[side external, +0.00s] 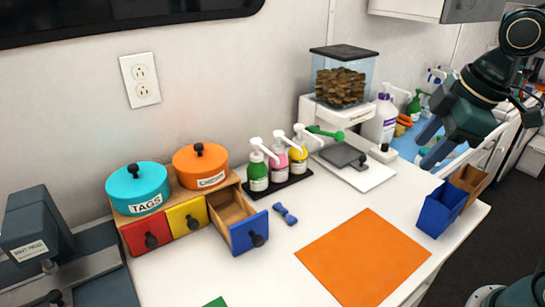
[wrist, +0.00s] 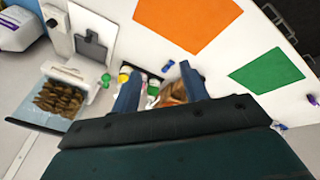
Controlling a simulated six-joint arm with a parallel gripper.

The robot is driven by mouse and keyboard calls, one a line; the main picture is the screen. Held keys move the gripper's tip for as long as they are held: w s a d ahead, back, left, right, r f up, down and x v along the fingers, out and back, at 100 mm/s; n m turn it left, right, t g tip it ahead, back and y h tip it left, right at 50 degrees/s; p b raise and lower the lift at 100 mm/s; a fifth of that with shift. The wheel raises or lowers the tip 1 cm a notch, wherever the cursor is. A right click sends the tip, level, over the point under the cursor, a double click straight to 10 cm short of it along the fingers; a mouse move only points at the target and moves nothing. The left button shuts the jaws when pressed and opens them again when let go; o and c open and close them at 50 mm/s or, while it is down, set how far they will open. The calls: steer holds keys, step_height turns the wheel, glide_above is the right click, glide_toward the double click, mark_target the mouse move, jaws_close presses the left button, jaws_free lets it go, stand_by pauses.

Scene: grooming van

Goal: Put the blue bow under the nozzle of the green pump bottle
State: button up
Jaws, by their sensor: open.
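The blue bow (side external: 285,214) lies on the white counter in front of the pump bottles. In the wrist view it shows as a small bluish shape (wrist: 168,66) between the fingers. The green pump bottle (side external: 257,172) stands upright at the left end of a row of three on a dark tray. Its white nozzle (side external: 269,155) points out over the counter, with the bow apart from it. My gripper (side external: 428,145) is open and empty, high above the right side of the counter, well away from the bow. In the wrist view its two blue fingers (wrist: 161,85) are spread.
Pink (side external: 279,163) and yellow (side external: 299,157) pump bottles stand beside the green one. The blue-fronted drawer (side external: 250,233) is pulled out left of the bow. An orange mat (side external: 363,256) lies right of it. A clipboard-like board (side external: 345,156) and blue box (side external: 440,209) sit further right.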

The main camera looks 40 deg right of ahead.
steer(key=s+d+f+m+t, duration=0.1)
steer(key=s+d+f+m, duration=0.1)
steer(key=s+m, duration=0.5)
steer(key=shift+s+m, duration=0.35)
steer(key=shift+m, duration=0.45)
